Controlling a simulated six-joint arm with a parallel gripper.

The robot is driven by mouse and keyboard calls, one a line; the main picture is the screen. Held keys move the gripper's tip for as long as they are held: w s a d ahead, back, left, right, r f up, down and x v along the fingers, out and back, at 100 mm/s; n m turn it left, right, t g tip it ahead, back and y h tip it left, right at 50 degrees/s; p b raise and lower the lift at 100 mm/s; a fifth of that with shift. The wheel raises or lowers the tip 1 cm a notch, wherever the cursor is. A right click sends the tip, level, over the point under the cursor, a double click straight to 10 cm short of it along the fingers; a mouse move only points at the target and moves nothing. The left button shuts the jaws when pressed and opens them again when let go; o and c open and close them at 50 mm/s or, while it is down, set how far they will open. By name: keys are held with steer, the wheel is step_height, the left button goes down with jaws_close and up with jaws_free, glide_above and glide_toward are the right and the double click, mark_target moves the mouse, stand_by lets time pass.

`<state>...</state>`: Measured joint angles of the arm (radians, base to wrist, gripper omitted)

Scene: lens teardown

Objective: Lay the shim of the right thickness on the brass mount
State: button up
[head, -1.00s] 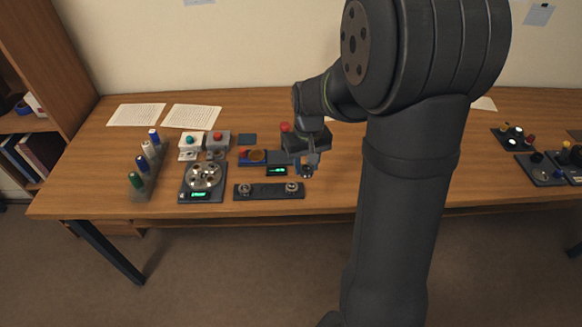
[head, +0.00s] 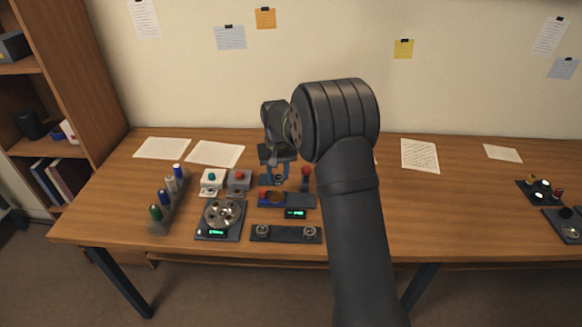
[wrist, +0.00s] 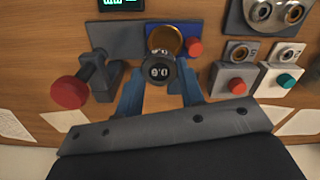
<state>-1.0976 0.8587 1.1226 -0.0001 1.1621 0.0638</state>
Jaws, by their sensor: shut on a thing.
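The brass mount (head: 275,198) sits on a blue block towards the left of the bench; it also shows in the wrist view (wrist: 163,38). My gripper (head: 277,181) is low over the bench, just behind that block. In the wrist view my gripper (wrist: 160,82) has its blue fingers shut on a dark round piece with white digits (wrist: 160,70). The digits look like 0.0 but are too small to read surely. The dark piece overlaps the mount's near edge in that view; I cannot tell whether they touch.
A red-knobbed lever (wrist: 70,92) stands close beside my fingers. Red-button (wrist: 237,86) and teal-button (wrist: 285,80) boxes stand on the other side. A metal disc unit (head: 224,213), a dark bar (head: 286,233) and a rack (head: 168,205) lie around. The bench's right middle is clear.

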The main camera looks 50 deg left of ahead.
mark_target(275, 196)
steer(key=shift+s+a+f, duration=0.15)
steer(key=shift+a+f, duration=0.1)
steer(key=shift+f, duration=0.3)
steer(key=shift+s+a+f, duration=0.1)
steer(key=shift+a+f, duration=0.1)
steer(key=shift+f, duration=2.45)
steer(key=shift+f, duration=0.4)
steer(key=o, duration=1)
steer(key=shift+s+a, duration=0.1)
steer(key=shift+s, duration=0.05)
steer(key=c, duration=0.3)
steer(key=shift+r, duration=0.1)
